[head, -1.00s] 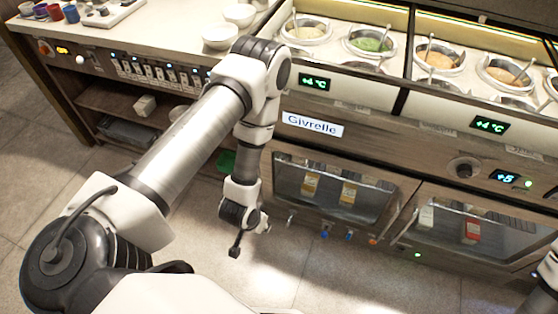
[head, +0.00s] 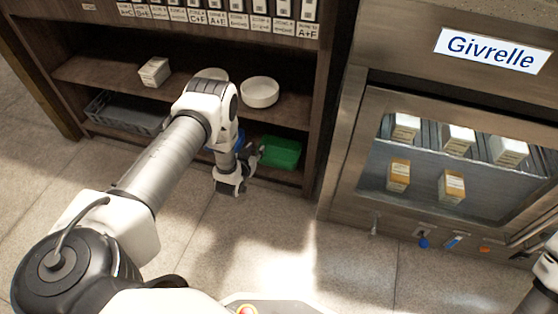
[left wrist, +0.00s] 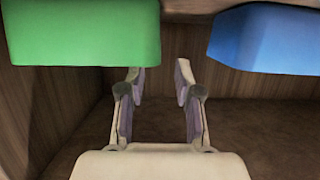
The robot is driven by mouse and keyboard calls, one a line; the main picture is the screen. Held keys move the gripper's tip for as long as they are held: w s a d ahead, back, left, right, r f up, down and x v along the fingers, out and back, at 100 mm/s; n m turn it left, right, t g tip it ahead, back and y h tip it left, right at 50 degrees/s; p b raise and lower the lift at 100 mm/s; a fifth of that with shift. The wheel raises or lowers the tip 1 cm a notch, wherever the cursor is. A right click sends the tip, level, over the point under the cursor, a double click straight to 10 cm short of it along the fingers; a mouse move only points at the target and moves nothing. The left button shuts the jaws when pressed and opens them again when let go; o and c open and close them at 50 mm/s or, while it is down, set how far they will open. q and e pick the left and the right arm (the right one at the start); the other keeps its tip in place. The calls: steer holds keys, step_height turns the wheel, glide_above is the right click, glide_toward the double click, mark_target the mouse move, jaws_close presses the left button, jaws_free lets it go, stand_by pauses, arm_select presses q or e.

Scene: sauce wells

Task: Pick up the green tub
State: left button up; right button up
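The green tub (head: 281,152) sits on the bottom shelf of the open cabinet, to the right of my left gripper (head: 253,155). In the left wrist view the green tub (left wrist: 80,32) fills the upper left. A blue tub (left wrist: 268,38) is at the upper right there; only a small part of it (head: 239,141) shows behind my arm in the head view. My left gripper (left wrist: 158,80) is open and empty, its fingers pointing at the gap between the two tubs. Its left finger is close to the green tub; I cannot tell if they touch. My right gripper is out of view.
A white bowl (head: 260,92) and a small white box (head: 154,72) stand on the shelf above. A grey crate (head: 125,112) is at the left of the bottom shelf. A glass-fronted cooler (head: 460,165) with several cartons is at the right. The floor in front is clear.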

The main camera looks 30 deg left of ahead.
mark_target(259, 146)
arm_select(q)
steer(key=b+x, duration=0.1)
steer(key=x, duration=0.2)
steer(key=shift+w+f+b, duration=0.15)
steer(key=shift+f+b, duration=0.15)
steer(key=shift+b, duration=0.1)
steer(key=shift+w, duration=0.3)
steer(key=shift+r, duration=0.15)
jaws_close()
